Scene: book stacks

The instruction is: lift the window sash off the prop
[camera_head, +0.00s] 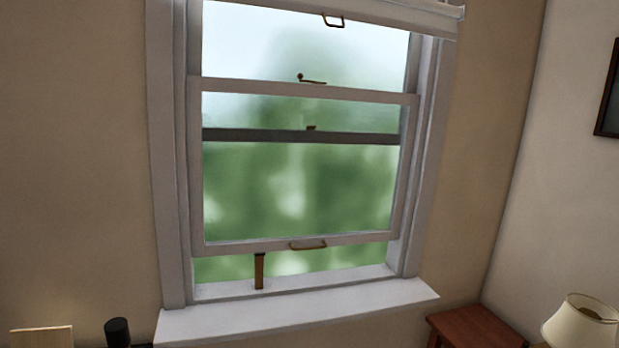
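The white-framed window sash (345,241) is raised a little above the sill, with an open gap under its bottom rail. A brass latch (311,80) sits on the sash's top rail. My gripper is not in view.
The white sill (300,307) juts out below the window. A wooden table (474,328) and a cream lamp (582,325) stand at lower right. A dark cylinder (117,331) and a pale board (41,336) are at lower left. A blind (400,12) with a pull hangs at the top.

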